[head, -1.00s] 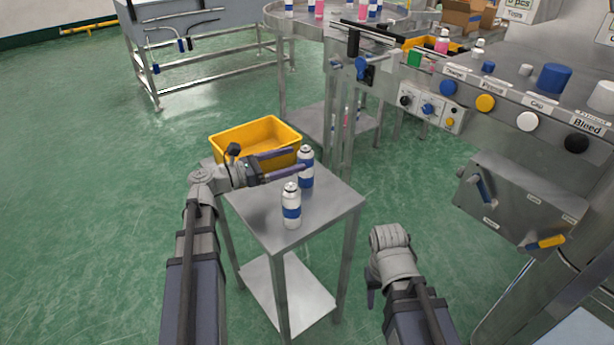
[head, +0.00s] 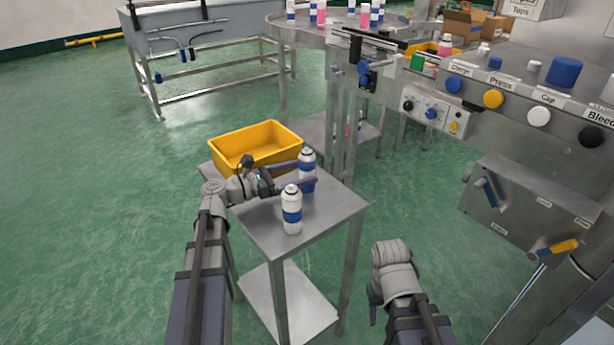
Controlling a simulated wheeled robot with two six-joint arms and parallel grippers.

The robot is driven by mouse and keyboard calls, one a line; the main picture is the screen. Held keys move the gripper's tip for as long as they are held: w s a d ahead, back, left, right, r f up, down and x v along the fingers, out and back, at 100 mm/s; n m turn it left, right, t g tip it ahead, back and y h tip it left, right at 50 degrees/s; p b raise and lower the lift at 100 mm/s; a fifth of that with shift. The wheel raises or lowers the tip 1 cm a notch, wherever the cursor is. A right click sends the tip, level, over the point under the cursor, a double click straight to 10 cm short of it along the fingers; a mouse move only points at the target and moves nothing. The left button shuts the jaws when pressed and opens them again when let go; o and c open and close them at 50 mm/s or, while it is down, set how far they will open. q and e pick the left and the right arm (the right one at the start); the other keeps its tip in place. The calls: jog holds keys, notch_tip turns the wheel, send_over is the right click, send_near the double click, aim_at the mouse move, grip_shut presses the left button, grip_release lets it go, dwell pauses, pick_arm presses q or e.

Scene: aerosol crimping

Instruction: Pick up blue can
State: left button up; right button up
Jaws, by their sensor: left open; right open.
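Two white cans with blue bands stand upright on the small steel table. The rear can (head: 307,158) is by my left gripper, and the front can (head: 292,212) stands nearer the table's front. My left gripper (head: 306,174) is open and reaches in from the left, low over the tabletop. One finger passes behind the rear can and the other crosses in front of it; I cannot tell whether they touch it. My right arm is at the bottom right, away from the table, and its fingers are hidden.
A yellow bin (head: 256,146) sits at the back left of the steel table (head: 325,215). A machine panel with buttons (head: 520,105) is at the right. A round table (head: 290,32) with several bottles stands behind. The tabletop right of the cans is clear.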

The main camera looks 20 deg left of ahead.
pick_arm(q)
jog(key=shift+x, duration=2.6)
jog(key=shift+c, duration=0.3)
grip_shut()
